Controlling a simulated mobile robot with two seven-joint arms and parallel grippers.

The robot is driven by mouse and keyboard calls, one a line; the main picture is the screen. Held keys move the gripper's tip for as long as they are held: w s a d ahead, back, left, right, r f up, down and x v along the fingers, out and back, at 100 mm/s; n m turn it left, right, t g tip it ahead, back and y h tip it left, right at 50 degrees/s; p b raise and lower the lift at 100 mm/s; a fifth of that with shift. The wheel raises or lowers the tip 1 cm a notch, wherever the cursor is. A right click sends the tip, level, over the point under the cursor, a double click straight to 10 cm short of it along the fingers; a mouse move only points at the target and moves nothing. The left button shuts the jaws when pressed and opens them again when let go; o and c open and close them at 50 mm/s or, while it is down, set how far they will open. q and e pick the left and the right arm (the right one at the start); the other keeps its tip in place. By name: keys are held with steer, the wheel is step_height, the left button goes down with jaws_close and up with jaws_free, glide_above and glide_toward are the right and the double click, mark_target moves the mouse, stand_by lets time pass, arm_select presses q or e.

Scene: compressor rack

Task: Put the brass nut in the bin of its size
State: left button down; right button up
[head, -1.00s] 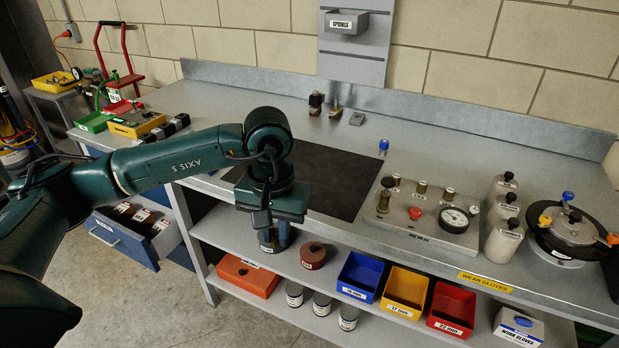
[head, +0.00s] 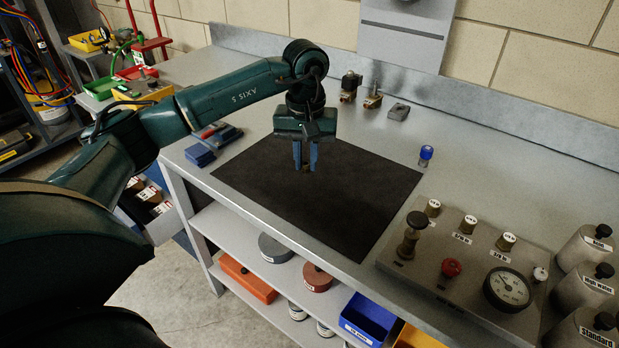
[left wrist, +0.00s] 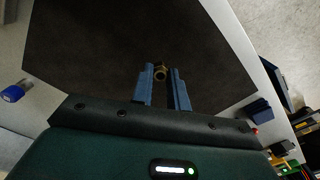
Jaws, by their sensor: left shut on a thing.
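The brass nut (left wrist: 160,72) is between the blue fingertips of my left gripper (left wrist: 161,70) in the left wrist view. In the head view my left gripper (head: 306,167) points down over the black mat (head: 260,205), shut on the nut, which is mostly hidden by the fingers. I cannot tell whether the nut touches the mat. On the lower shelf are a blue bin (head: 367,318) and, cut off by the bottom edge, a yellow bin (head: 415,338). The blue bin's label is too small to read. My right gripper is not in view.
A valve panel with a gauge (head: 507,288) and several labelled bottles (head: 583,285) stand at the right. Brass fittings (head: 349,87) and a blue-capped piece (head: 426,155) stand behind the mat. The bench edge overhangs the shelf (head: 225,240) with the bins.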

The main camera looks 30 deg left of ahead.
mark_target(307, 191)
arm_select(q)
steer(key=shift+f, duration=2.75)
steer(key=shift+f, duration=0.2)
steer(key=c, duration=1.4)
jaws_free()
steer(key=shift+r, duration=0.1)
steer(key=shift+o, duration=0.2)
step_height(307, 191, up, 12)
steer(key=shift+r, duration=0.15)
